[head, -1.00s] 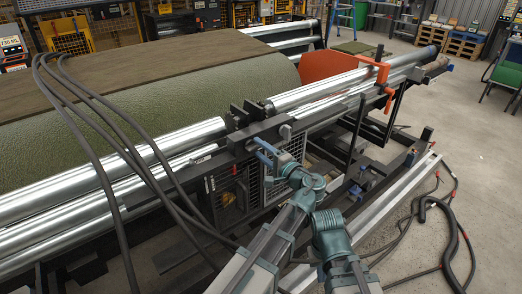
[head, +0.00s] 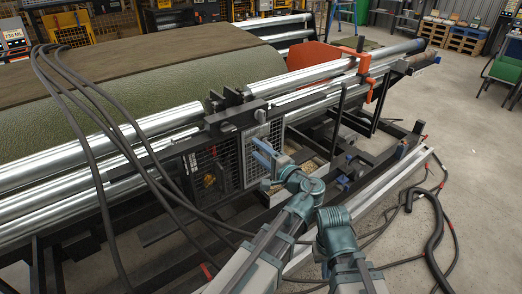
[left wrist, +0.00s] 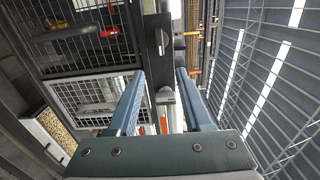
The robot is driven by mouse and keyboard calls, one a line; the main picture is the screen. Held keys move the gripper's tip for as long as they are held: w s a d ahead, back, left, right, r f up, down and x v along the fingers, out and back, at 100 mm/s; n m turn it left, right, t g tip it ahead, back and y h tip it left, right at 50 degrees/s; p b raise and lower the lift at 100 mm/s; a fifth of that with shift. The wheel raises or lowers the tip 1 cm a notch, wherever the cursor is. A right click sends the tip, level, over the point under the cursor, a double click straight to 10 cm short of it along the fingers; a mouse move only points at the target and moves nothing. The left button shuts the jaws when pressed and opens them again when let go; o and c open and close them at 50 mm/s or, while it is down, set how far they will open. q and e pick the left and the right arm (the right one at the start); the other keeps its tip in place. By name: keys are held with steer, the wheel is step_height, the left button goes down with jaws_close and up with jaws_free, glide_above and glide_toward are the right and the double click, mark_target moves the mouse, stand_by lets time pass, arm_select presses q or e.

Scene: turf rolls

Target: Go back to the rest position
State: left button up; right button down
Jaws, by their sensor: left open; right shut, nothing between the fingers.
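My left gripper (head: 263,152) has pale blue fingers and is in front of the turf machine's near side, by its mesh guard (head: 254,143). In the left wrist view its two fingers (left wrist: 159,73) stand apart with nothing held between them. Both of my arms reach up from the bottom of the head view, bent at teal joints. My right arm folds at its joint, and its gripper fingers do not show.
The machine has long silver rollers (head: 150,126), a large green turf roll (head: 50,132) and an orange plate (head: 313,57). Black hoses (head: 112,112) drape over its left. A dark hose (head: 436,228) lies on the floor at right. Open floor (head: 470,150) lies beyond.

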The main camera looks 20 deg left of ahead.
arm_select(q)
steer(key=shift+a, duration=0.1)
steer(key=s+a+f+n+g+h, duration=0.1)
steer(key=s+f+n+g+h, duration=0.2)
steer(key=f, duration=0.4)
steer(key=s+a+f+n+g+h, duration=0.1)
steer(key=s+f+g+h, duration=0.2)
steer(key=s+f, duration=0.25)
steer(key=s+a+f+n+g+h, duration=0.1)
steer(key=s+f+n+g+h, duration=0.2)
steer(key=f, duration=0.4)
steer(key=s+d+r+m+g+h+p, duration=0.1)
steer(key=s+d+r+h+p, duration=0.1)
steer(key=d, duration=0.6)
steer(key=s+d+r+m+g+h+p, duration=0.1)
steer(key=s+d+r+m+h+p, duration=0.1)
steer(key=s+d+p, duration=0.2)
steer(key=s+d, duration=0.3)
steer(key=d, duration=0.1)
steer(key=shift+s+d+r+p, duration=0.15)
steer(key=shift+s+d+p, duration=0.05)
steer(key=shift+d+p, duration=0.15)
